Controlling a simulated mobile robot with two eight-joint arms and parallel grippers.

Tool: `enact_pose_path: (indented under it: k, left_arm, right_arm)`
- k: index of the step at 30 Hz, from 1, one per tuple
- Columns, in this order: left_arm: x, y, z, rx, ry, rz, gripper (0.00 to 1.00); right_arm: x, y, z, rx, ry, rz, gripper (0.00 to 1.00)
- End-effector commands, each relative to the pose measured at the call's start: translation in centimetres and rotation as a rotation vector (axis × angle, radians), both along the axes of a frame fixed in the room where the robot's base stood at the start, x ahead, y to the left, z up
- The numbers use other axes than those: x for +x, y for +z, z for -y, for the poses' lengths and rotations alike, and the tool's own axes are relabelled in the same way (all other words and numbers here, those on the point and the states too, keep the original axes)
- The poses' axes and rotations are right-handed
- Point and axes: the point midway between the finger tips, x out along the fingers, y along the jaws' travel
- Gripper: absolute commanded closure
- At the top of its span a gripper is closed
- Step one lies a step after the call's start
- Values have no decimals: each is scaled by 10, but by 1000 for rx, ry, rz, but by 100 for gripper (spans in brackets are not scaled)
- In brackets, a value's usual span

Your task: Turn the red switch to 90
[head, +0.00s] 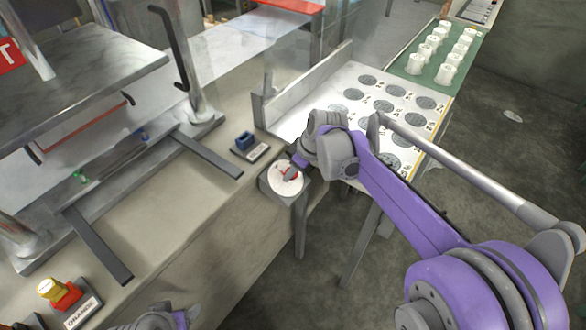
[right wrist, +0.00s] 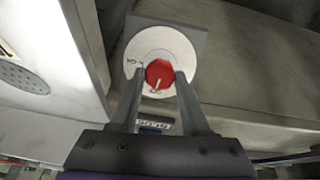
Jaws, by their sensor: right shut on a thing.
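The red switch (right wrist: 160,72) is a round knob with a white pointer mark, in the middle of a white dial (right wrist: 158,36) on a grey box. In the right wrist view the pointer mark faces the lower edge, towards my gripper's palm. In the head view the dial (head: 281,186) is at the centre, and the switch is largely hidden by my gripper. My right gripper (head: 289,174) is shut on the switch, one finger on each side of it. The dial's small markings are too blurred to read. Only a part of my left arm (head: 160,318) shows at the bottom edge; its jaws cannot be made out.
A blue switch (head: 245,141) sits on the bench just behind the dial. A white tray (head: 314,112) with round grey discs and a green board (head: 413,65) with white cups lie beyond my right arm.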

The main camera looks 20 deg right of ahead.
Motion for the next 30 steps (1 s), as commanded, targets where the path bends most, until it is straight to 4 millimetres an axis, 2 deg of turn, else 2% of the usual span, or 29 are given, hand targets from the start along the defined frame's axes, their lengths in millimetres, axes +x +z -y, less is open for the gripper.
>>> enact_pose_path:
  k: [30]
  left_arm:
    - [1, 16, 0, 0, 0, 5, 26]
  right_arm:
    - [2, 0, 5, 370, -812, -288, 100]
